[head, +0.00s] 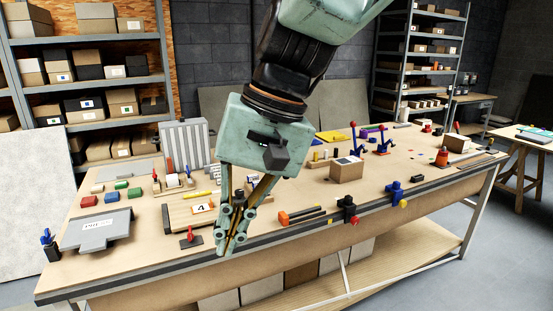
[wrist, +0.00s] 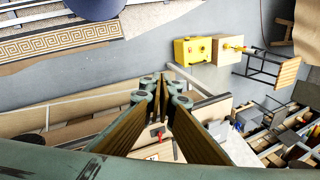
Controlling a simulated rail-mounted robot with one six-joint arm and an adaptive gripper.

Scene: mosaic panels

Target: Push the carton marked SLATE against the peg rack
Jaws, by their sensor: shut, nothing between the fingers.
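A brown carton (head: 346,170) with a dark-and-white label on top stands on the workbench, right of my gripper; its lettering is too small to read. A second brown carton (head: 458,143) stands farther right. I cannot tell which is SLATE. A low rack (head: 174,183) with upright tools or pegs stands at the back left of the bench; I cannot tell if it is the peg rack. My gripper (head: 231,246) points down at the bench's front edge, shut and empty, left of the nearer carton and apart from it. Its closed fingers (wrist: 163,85) also fill the middle of the wrist view.
A wooden board marked 4 (head: 182,216) and a grey panel (head: 97,230) lie to the left.

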